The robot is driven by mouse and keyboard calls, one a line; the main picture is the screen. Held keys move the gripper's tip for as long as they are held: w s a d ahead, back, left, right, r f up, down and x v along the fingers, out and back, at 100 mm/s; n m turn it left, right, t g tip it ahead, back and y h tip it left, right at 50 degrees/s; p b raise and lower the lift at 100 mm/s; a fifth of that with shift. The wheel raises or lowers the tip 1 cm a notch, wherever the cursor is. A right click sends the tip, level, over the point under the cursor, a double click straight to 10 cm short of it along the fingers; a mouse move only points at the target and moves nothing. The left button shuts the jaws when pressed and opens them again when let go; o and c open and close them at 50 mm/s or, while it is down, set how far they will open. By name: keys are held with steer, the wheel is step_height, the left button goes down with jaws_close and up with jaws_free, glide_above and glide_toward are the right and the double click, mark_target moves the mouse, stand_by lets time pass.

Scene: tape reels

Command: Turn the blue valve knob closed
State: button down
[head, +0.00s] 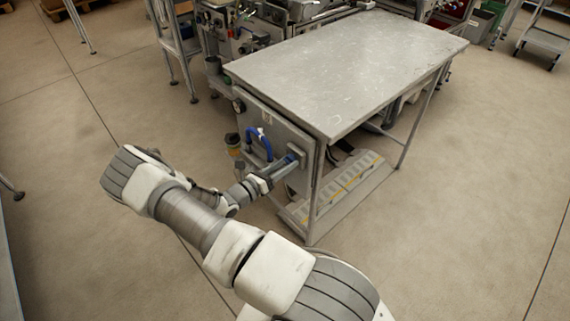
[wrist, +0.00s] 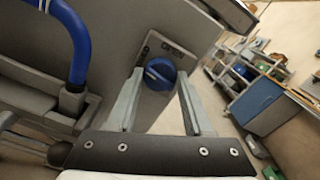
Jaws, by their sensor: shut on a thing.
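The blue valve knob (wrist: 159,72) sits on a square grey plate on the side panel of the metal table. In the wrist view it lies between the two fingertips of my gripper (wrist: 161,80), which is shut on it. The knob's exact turn angle is too small to read in the head view.
A blue hose (head: 257,138) curves out of the panel left of the knob; it also shows in the wrist view (wrist: 77,40). The grey tabletop (head: 345,65) overhangs above. A yellow-marked ramp-like step (head: 345,183) lies beneath. Open floor spreads at right.

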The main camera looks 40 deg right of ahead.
steer(key=shift+n, duration=0.8)
steer(key=shift+c, duration=1.4)
jaws_free()
steer(key=s+a+p, duration=0.1)
steer(key=a, duration=1.6)
steer(key=shift+s+a, duration=0.2)
steer(key=shift+r, duration=0.1)
